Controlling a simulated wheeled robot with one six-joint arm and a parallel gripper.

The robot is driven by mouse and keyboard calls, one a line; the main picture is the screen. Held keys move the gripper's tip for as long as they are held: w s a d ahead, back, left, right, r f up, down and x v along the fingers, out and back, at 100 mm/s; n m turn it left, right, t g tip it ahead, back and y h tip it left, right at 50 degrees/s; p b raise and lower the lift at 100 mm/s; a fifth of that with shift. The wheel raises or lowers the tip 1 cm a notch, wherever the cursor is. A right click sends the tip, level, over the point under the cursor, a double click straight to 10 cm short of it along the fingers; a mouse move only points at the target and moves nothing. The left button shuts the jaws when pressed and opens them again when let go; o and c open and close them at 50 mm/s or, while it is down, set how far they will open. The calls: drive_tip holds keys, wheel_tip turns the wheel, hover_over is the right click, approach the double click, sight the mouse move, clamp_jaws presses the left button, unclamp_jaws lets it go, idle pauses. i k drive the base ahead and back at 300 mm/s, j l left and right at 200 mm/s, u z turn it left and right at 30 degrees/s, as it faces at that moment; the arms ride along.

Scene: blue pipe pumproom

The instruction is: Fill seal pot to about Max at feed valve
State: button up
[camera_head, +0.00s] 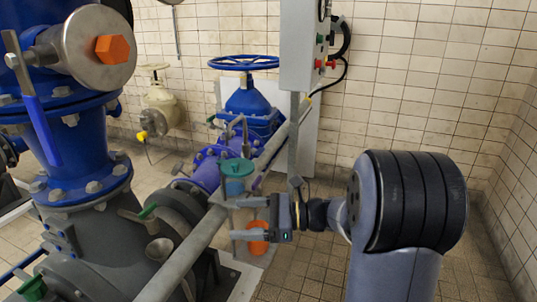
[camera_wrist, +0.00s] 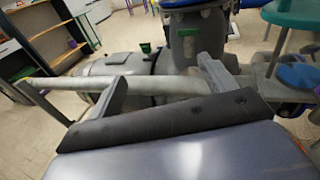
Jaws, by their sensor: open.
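A small pot with a teal top (camera_head: 236,168), which looks like the seal pot, stands by the grey diagonal pipe (camera_head: 196,240); a level or Max mark cannot be read. In the wrist view a teal disc (camera_wrist: 293,18) shows at upper right, perhaps the same pot's top. A thin lever-like fitting (camera_head: 243,130) rises just behind the pot; I cannot tell whether it is the feed valve. My gripper (camera_head: 240,218) is open and empty, just below the pot, its fingers pointing left. In the wrist view its fingers (camera_wrist: 163,75) spread before a pale pipe.
An orange part (camera_head: 258,239) shows by the lower finger. A large blue handwheel valve (camera_head: 246,95) stands behind. A control box (camera_head: 303,45) hangs on a post right of it. Green-handled levers (camera_head: 147,211) sit at left. Tiled floor is free at right.

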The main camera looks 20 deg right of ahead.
sight(256, 153)
drive_tip(key=i+z, duration=0.5)
drive_tip(key=i, duration=0.35)
